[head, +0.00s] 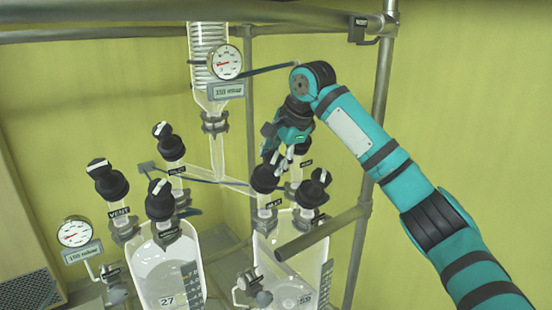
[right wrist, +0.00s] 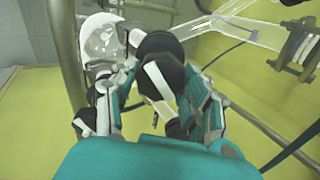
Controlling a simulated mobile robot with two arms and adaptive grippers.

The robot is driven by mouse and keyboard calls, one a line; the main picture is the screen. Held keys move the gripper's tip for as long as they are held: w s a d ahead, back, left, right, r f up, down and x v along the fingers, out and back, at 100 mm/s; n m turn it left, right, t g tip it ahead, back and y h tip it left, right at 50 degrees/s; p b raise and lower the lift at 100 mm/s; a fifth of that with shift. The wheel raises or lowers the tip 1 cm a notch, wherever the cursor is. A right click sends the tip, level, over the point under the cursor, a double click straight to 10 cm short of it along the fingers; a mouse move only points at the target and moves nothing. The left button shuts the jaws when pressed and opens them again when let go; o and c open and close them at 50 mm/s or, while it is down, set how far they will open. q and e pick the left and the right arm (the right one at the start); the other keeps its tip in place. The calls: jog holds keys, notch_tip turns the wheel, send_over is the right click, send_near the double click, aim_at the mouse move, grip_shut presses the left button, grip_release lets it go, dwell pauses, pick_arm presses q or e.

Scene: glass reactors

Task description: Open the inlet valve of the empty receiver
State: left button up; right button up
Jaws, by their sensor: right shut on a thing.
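Two glass receivers stand side by side in the head view, the left one (head: 170,275) marked 27 and the right one (head: 291,260) marked 59. I cannot tell surely which is empty. My right gripper (head: 281,158) is above the right receiver, shut on the black inlet valve knob (head: 265,178). In the right wrist view the fingers of the gripper (right wrist: 150,112) sit on both sides of the black knob (right wrist: 158,48) with its white bar (right wrist: 157,80). The left receiver's inlet valve (head: 170,142) is apart from it. My left gripper is not in view.
Other black valve knobs (head: 107,180) stand close around. A glass condenser (head: 208,45) and gauge (head: 226,62) hang above, another gauge (head: 75,232) is at left. Metal frame bars (head: 358,250) run at the right, with a rail (head: 322,233) crossing before the right receiver.

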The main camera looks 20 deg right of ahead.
jog(key=n, duration=0.4)
jog(key=shift+a+n, duration=0.1)
jog(key=shift+n, duration=0.2)
jog(key=n, duration=0.4)
jog(key=shift+f+n, duration=0.1)
jog(key=shift+n, duration=0.2)
jog(key=n, duration=0.4)
jog(key=shift+n, duration=0.3)
jog(key=n, duration=0.3)
jog(key=shift+n, duration=0.3)
jog(key=n, duration=0.4)
jog(key=shift+n, duration=0.3)
jog(key=n, duration=1.2)
jog(key=shift+s+a+n, duration=0.1)
jog(key=shift+n, duration=0.2)
jog(key=n, duration=1)
jog(key=shift+n, duration=0.4)
jog(key=n, duration=0.5)
jog(key=shift+n, duration=2.8)
